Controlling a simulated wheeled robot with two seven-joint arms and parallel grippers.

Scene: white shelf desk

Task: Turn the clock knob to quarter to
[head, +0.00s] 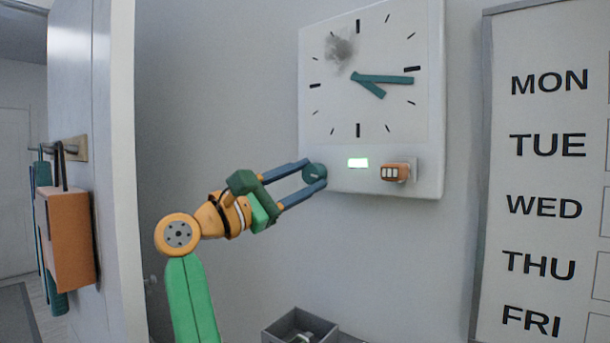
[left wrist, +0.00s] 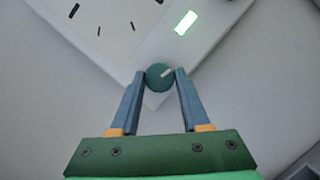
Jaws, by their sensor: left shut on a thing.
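A white square wall clock (head: 436,150) hangs ahead, tilted in perspective. Its long teal hand (head: 395,79) points right to the quarter-past mark, and its short hand (head: 375,90) points down and right. The round teal knob (head: 314,174) sits at the clock's lower left corner; it also shows in the left wrist view (left wrist: 156,81), with a pale pointer mark toward its upper right. My left gripper (head: 315,173) is shut on the knob, one blue finger on each side. My right gripper is out of view.
A weekday board (head: 545,112) hangs to the right. A grey open box (head: 283,331) stands below. An orange bag (head: 67,240) hangs at the left.

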